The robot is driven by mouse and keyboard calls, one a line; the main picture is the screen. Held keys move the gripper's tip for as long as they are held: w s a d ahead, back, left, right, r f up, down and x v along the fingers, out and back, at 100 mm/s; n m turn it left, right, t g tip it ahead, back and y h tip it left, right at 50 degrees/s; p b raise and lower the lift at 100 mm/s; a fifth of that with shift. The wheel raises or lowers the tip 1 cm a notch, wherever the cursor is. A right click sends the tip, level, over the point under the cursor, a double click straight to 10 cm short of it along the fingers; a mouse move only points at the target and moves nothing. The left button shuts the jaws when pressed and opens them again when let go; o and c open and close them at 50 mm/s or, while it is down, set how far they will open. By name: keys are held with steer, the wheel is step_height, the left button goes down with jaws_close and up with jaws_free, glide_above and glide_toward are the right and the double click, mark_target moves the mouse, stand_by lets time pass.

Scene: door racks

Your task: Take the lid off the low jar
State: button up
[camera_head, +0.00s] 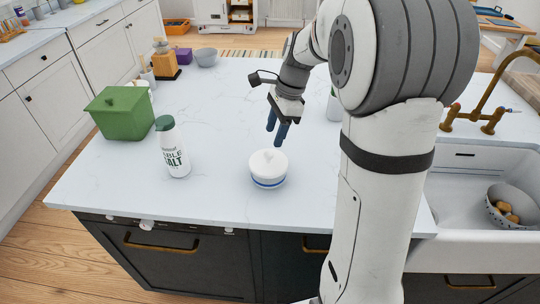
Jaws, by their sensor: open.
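The low jar (268,181) is a short white round pot with a blue band near its base. It stands upright on the marble island top. Its white lid (268,161) sits on top, with a pale knob at its middle. My gripper (277,134) is above and slightly behind the jar, its two blue fingers pointing down. The fingers are apart, with nothing seen between them, and do not appear to touch the lid.
A salt container (172,148) and a green lidded box (120,112) stand left of the jar. A white container (334,106) is partly hidden behind my arm. A sink (459,213) with a colander (514,207) is at the right. The countertop (215,200) around the jar is clear.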

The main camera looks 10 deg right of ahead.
mark_target(269, 155)
steer(key=x, duration=0.3)
steer(key=p+x, duration=0.1)
steer(key=x, duration=0.3)
steer(key=shift+d+f, duration=0.1)
steer(key=shift+d, duration=0.1)
steer(key=shift+c, duration=0.3)
steer(key=shift+s, duration=0.1)
steer(key=c, duration=1)
